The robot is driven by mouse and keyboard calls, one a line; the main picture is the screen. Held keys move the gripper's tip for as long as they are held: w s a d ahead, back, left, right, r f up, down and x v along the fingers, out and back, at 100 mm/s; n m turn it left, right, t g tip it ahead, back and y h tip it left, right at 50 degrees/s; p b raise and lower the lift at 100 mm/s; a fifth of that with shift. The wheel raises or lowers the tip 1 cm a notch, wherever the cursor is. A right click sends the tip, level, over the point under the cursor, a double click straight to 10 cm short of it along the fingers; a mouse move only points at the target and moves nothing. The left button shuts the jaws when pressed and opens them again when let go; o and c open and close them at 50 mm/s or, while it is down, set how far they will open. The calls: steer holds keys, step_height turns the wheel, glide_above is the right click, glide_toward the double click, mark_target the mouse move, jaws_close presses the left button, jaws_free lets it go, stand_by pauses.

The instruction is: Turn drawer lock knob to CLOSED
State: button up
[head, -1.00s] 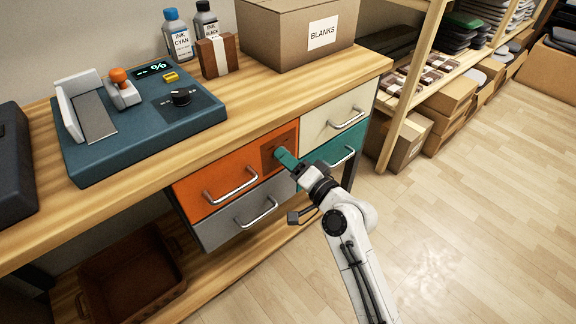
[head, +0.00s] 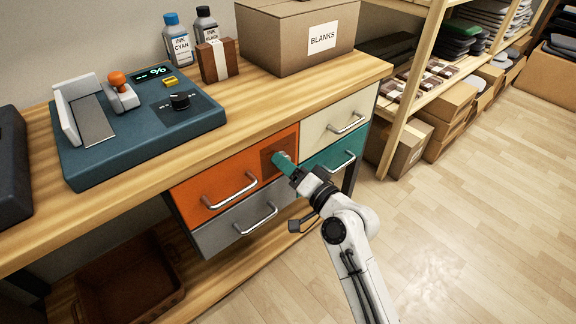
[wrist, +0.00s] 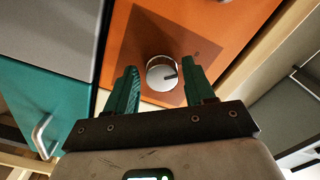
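The drawer lock knob is a round silver knob (wrist: 162,73) on a brown square plate (wrist: 150,40) on the orange drawer front (wrist: 225,25). A dark mark on the knob points to the right in the wrist view. No lettering on the plate is readable. My gripper (wrist: 162,80) is open, with one teal finger on each side of the knob and a visible gap on both sides. In the head view my gripper (head: 284,163) is at the plate on the right end of the orange drawer (head: 210,185), and its fingers partly hide the knob.
A cream drawer (head: 325,125), a teal drawer (head: 325,158) and a grey drawer (head: 225,230) adjoin the orange one, with bar handles jutting out. The wooden bench top (head: 250,110) overhangs them. A blue-grey machine (head: 120,150) stands above. The floor to the right is clear.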

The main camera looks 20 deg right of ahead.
steer(key=shift+o, duration=0.6)
steer(key=v, duration=1)
steer(key=shift+s+d, duration=0.15)
steer(key=shift+s, duration=0.2)
